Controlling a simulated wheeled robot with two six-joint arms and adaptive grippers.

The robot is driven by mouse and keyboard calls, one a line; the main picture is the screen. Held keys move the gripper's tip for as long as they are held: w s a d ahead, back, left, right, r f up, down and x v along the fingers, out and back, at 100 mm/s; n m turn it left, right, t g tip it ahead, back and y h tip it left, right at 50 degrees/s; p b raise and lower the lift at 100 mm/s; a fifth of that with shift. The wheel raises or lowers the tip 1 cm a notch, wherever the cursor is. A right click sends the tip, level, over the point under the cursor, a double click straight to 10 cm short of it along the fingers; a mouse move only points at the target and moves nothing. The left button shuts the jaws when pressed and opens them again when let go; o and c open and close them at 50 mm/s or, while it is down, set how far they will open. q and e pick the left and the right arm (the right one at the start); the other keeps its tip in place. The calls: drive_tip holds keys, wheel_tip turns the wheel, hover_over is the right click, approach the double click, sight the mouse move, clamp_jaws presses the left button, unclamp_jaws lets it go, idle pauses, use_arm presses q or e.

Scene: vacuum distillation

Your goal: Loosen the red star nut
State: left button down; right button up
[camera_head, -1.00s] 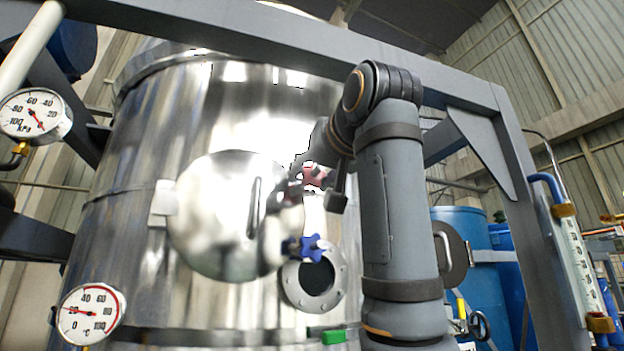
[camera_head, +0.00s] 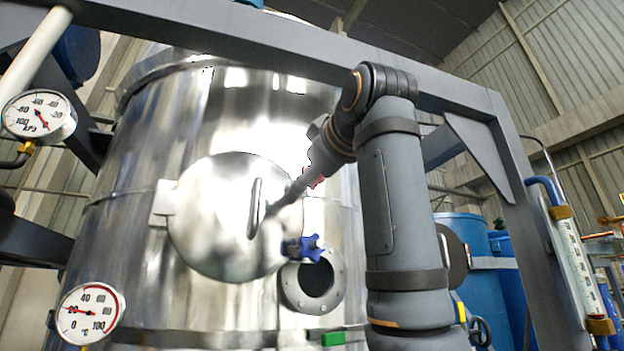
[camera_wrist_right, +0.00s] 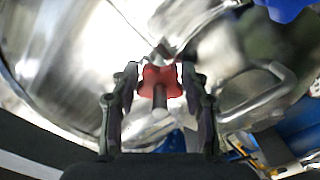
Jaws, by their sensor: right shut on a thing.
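The red star nut (camera_wrist_right: 160,82) sits between the fingertips of my right gripper (camera_wrist_right: 159,80) in the right wrist view. The two dark fingers touch it from both sides, so the gripper is shut on it. A metal stud shows at its middle. In the head view only a small red patch of the nut (camera_head: 316,178) shows beside my right wrist, which hides the rest. A blue star nut (camera_head: 309,247) sits lower, near the round hatch cover (camera_head: 225,215). My left gripper is not in view.
The shiny steel vessel (camera_head: 140,240) fills the middle. A round flanged port (camera_head: 313,284) lies below the hatch cover. A grey frame beam (camera_head: 230,35) crosses above my right arm. Gauges (camera_head: 90,310) stand at the left and blue barrels (camera_head: 465,235) behind at the right.

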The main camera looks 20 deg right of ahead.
drive_tip(key=n, duration=0.4)
drive_tip(key=shift+n, duration=0.3)
drive_tip(key=n, duration=0.4)
drive_tip(key=shift+n+b, duration=0.3)
drive_tip(key=shift+b, duration=0.1)
drive_tip(key=n, duration=0.5)
drive_tip(key=shift+f+n+b, duration=0.1)
drive_tip(key=shift+n+b, duration=0.2)
drive_tip(key=shift+n, duration=1.9)
drive_tip(key=shift+w+n, duration=0.1)
drive_tip(key=shift+n, duration=0.2)
drive_tip(key=o, duration=1.2)
drive_tip(key=shift+c, duration=0.2)
